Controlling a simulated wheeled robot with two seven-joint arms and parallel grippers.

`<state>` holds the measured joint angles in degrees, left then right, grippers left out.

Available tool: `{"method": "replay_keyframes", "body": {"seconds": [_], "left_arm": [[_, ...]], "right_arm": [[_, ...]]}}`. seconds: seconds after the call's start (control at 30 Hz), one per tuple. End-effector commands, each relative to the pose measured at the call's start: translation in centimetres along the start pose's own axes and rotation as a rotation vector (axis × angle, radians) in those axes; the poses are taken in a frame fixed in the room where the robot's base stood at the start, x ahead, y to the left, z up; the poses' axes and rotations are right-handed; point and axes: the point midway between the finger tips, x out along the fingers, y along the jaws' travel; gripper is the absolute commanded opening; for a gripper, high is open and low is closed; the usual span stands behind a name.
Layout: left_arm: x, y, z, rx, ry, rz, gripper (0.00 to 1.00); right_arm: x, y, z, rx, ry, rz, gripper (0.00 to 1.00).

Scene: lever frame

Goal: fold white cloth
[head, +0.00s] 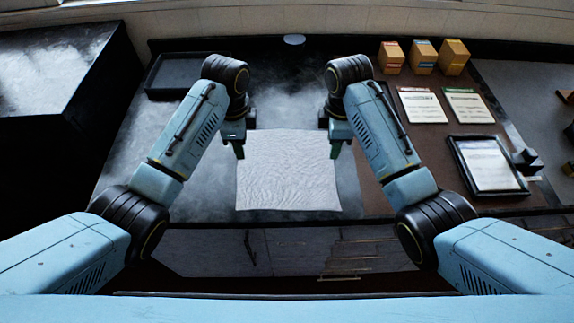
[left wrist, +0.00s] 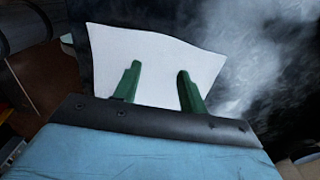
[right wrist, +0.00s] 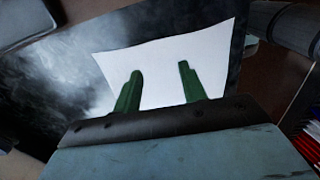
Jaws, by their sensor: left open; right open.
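The white cloth (head: 287,172) lies flat and spread out on the dark tabletop, in the middle of the head view. It also shows in the left wrist view (left wrist: 155,60) and in the right wrist view (right wrist: 165,65). My left gripper (head: 238,150) is open and empty over the cloth's far left corner area; its two green fingers (left wrist: 158,80) are apart. My right gripper (head: 335,150) is open and empty at the cloth's far right edge, with its green fingers (right wrist: 160,82) apart. Neither gripper holds the cloth.
A dark tray (head: 172,93) stands at the back left. Small boxes (head: 423,57) stand at the back right, with cards (head: 421,106) and a framed sheet (head: 489,166) before them on a brown mat (head: 405,165).

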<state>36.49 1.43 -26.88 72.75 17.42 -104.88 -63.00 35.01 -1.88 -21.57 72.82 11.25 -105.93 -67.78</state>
Motion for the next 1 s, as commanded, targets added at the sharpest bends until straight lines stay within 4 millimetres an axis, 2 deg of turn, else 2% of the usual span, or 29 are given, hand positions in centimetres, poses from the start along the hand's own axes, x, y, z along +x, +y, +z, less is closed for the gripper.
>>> {"method": "replay_keyframes", "body": {"seconds": [0.17,0.4,0.53,0.7,1.0], "left_arm": [[1.4,-0.1,0.0,0.011,-0.004,0.007,0.42],[5.2,-0.1,0.1,0.009,-0.004,0.006,0.42],[6.8,-0.1,0.1,0.008,-0.004,0.005,0.42],[7.7,-0.2,0.0,0.009,-0.004,0.002,0.42],[7.8,-0.2,0.1,0.009,-0.004,0.001,0.42]], "right_arm": [[1.5,0.1,0.0,-0.013,-0.004,-0.008,0.42],[5.2,0.0,-0.1,-0.011,-0.003,-0.007,0.42],[6.8,0.1,0.0,-0.01,-0.003,-0.005,0.42],[7.7,0.1,0.0,-0.01,-0.003,-0.004,0.42],[7.8,0.1,0.0,-0.01,-0.002,-0.002,0.42]]}}
